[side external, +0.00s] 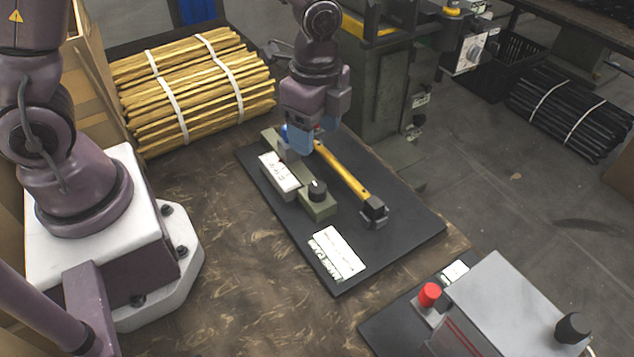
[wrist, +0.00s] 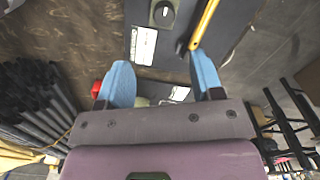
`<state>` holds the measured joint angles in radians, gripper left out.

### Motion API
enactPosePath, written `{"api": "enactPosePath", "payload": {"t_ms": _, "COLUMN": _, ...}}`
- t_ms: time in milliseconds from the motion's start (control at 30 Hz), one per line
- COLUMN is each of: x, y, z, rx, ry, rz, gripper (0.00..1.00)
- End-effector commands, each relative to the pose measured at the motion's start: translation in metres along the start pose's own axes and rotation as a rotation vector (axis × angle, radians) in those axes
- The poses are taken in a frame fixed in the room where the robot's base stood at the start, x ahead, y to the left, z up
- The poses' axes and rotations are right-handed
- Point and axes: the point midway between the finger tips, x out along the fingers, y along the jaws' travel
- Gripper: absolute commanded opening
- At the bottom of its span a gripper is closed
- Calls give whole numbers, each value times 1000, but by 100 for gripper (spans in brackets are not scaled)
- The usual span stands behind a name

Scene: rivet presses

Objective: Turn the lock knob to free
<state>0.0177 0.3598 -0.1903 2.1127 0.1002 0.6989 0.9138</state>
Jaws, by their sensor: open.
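The black lock knob (side external: 317,189) sits on a low olive block (side external: 317,207) on a dark base plate (side external: 405,220). In the wrist view the knob (wrist: 163,13) is at the top edge, partly cut off, and I cannot tell its exact setting. My gripper (side external: 301,143) has blue fingers and is above the far end of the plate, behind the knob and apart from it. In the wrist view my gripper (wrist: 162,75) has its fingers spread with nothing between them.
A yellow lever (side external: 342,170) with a dark end block runs beside the knob. White labels (side external: 337,252) lie on the plate. A grey box with a red button (side external: 429,295) stands front right. Bundled yellow rods (side external: 190,85) lie behind.

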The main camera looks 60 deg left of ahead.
Motion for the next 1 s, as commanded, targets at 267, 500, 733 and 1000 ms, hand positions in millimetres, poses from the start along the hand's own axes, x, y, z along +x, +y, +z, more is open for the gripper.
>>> {"api": "enactPosePath", "payload": {"t_ms": 267, "x": 7, "y": -4, "z": -2, "rx": 127, "ry": 8, "rz": -17, "gripper": 60}}
{"api": "enactPosePath", "payload": {"t_ms": 500, "x": 51, "y": -3, "z": -2, "rx": 125, "ry": 5, "rz": -12, "gripper": 60}}
{"api": "enactPosePath", "payload": {"t_ms": 733, "x": 97, "y": -4, "z": -2, "rx": 123, "ry": 7, "rz": -15, "gripper": 60}}
{"api": "enactPosePath", "payload": {"t_ms": 1000, "x": 125, "y": -5, "z": -2, "rx": 122, "ry": 8, "rz": -18, "gripper": 60}}
